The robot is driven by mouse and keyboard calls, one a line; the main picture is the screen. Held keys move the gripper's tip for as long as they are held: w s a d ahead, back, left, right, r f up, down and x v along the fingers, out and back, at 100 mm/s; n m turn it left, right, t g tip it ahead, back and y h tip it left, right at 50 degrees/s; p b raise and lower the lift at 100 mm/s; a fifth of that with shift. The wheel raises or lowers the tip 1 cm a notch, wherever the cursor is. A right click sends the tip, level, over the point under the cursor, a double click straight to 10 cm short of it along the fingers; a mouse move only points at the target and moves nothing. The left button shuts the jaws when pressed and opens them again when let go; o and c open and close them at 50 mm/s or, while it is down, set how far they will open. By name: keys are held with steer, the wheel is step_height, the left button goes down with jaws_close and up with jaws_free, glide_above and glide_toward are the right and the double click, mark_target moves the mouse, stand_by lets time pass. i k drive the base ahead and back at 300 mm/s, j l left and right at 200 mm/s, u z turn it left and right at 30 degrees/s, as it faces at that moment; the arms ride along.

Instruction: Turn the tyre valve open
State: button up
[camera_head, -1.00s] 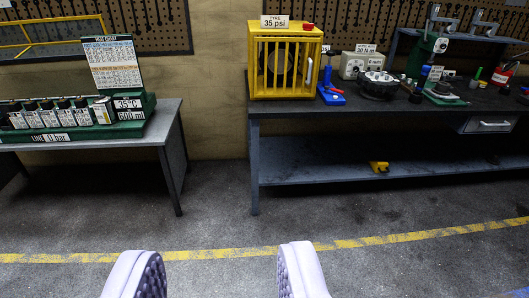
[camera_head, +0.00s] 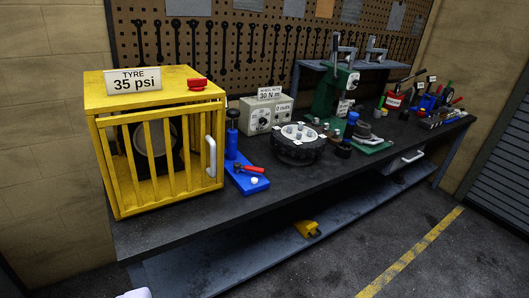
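A yellow barred cage (camera_head: 154,185) stands at the left end of the dark workbench, with a sign (camera_head: 133,81) reading "TYRE 35 psi" on top. A dark tyre (camera_head: 150,143) shows behind the bars. A red knob (camera_head: 197,84) sits on the cage top. A blue unit (camera_head: 246,178) with a red lever (camera_head: 248,169) lies on the bench to the right of the cage. I cannot tell which red part is the tyre valve. Only a pale sliver of my gripper (camera_head: 133,293) shows at the bottom edge, well apart from these things. Its opening is hidden.
The dark workbench (camera_head: 210,217) also holds a wheel-nuts box (camera_head: 266,113), a round hub (camera_head: 298,143) and a green press (camera_head: 332,92). A yellow thing (camera_head: 307,229) lies on the lower shelf. The floor (camera_head: 420,240) in front is clear.

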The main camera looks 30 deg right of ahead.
mark_target(237, 166)
steer(key=i+l+z, duration=0.25)
steer(key=i, duration=0.35)
steer(key=i+l+z, duration=0.1)
steer(key=i+z, duration=0.15)
steer(key=i, duration=0.3)
steer(key=i+l+u, duration=0.35)
steer(key=l+u, duration=0.15)
steer(key=l, duration=0.15)
steer(key=i+l+u, duration=0.25)
steer(key=l+u, duration=0.2)
steer(key=l, duration=0.3)
steer(key=i+l+u, duration=0.1)
steer(key=l+u, duration=0.4)
steer(key=l, duration=0.3)
steer(key=l+u, duration=0.45)
steer(key=l, duration=0.4)
steer(key=i, duration=0.45)
